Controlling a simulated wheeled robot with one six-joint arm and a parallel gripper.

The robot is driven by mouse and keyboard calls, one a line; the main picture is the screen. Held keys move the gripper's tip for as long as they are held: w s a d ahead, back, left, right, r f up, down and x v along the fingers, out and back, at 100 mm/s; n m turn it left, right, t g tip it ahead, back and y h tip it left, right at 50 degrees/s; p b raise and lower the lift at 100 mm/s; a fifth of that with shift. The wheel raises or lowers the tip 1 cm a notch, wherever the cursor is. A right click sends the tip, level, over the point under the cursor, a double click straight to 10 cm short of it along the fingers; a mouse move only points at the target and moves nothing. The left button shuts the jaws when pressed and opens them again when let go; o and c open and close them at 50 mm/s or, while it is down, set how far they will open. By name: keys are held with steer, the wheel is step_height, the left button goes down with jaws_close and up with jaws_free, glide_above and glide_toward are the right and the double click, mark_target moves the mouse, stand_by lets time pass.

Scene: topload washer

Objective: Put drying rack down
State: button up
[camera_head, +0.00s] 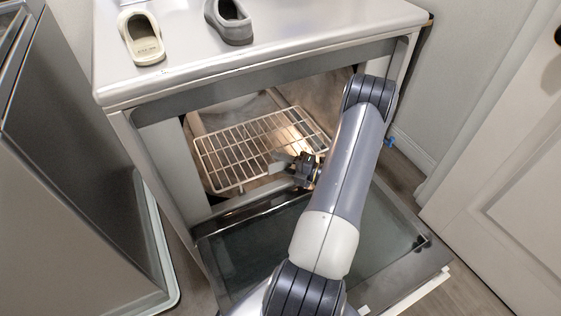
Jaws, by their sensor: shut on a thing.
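The drying rack (237,148) is a white wire grid inside the open front of the grey metal appliance (180,165). It looks roughly flat, with its left and back edges close to the cavity walls; I cannot tell whether it rests on anything. My gripper (293,163) is at the rack's front right edge and is shut on it. The fingertips are small and partly covered by my arm, which also hides part of the cavity's right side.
The lowered glass door (370,235) lies open in front of the cavity, under my arm. A cream shoe (141,38) and a grey shoe (230,22) stand on the appliance top. A dark cabinet (70,190) stands left; a white door (510,165) is at right.

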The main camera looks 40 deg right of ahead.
steer(key=o, duration=1.3)
steer(key=shift+r, duration=0.15)
